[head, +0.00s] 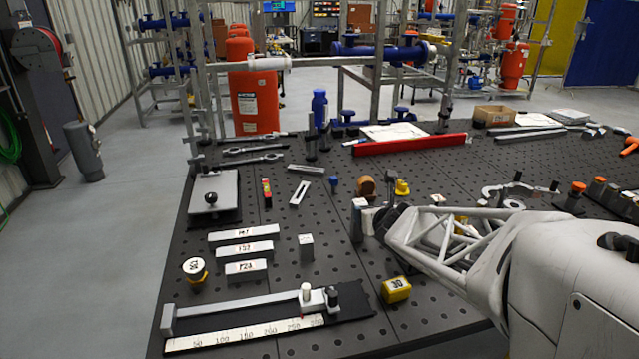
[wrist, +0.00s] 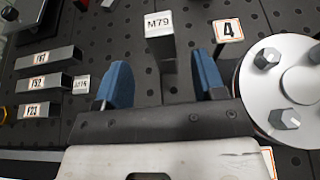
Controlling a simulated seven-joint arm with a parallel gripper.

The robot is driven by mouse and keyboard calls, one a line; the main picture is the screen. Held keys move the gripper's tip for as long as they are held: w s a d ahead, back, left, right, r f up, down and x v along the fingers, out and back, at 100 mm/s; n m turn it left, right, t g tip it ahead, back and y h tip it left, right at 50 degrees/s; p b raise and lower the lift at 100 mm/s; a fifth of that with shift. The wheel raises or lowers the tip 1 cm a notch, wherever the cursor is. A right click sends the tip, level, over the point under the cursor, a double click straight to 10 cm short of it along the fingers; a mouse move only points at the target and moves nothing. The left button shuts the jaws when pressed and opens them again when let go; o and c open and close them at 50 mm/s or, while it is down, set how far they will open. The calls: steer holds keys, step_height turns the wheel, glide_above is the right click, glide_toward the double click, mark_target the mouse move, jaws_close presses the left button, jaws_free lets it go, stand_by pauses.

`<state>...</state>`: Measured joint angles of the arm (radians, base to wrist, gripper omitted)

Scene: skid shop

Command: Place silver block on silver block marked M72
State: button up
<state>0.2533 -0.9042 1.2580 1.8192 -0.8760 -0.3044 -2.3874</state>
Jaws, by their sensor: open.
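My gripper (wrist: 161,66) is open, its two blue fingers apart. An upright silver block (wrist: 160,23) with a top label that looks like M79 stands ahead of it, its lower part showing between the fingers. I cannot tell whether either finger touches it. In the head view this block (head: 357,219) stands beside my gripper (head: 368,216). A second upright silver block (head: 306,247) stands on the table to the left. In the wrist view that block (wrist: 81,84) is left of the left finger; its label starts with M7, but the last digit is unclear.
Three long silver bars (head: 244,250) with labels lie left of the second block. A yellow block (head: 396,290) marked 30 and a slide gauge (head: 245,305) are nearer the front. A round metal flange (wrist: 285,85) is close right of my gripper. A tag marked 4 (wrist: 228,30) is nearby.

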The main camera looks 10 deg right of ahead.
steer(key=shift+v, duration=1.6)
steer(key=s+a+r+m+g+h, duration=0.1)
steer(key=s+r+m+g+h, duration=0.15)
steer(key=s+m, duration=0.55)
steer(key=s+a+r+m+g+h, duration=0.1)
steer(key=s+r+m+g, duration=0.25)
steer(key=m, duration=0.85)
steer(key=s+a+m+g+y, duration=0.1)
steer(key=s+a+m+g, duration=0.1)
steer(key=s+a+m, duration=0.2)
steer(key=s+a+r+m+g+y, duration=0.1)
steer(key=s+a+m+g+y, duration=0.1)
steer(key=s+m, duration=0.9)
steer(key=a+m+g, duration=0.1)
steer(key=a, duration=0.1)
steer(key=shift+a+r, duration=0.25)
steer(key=shift+a, duration=0.05)
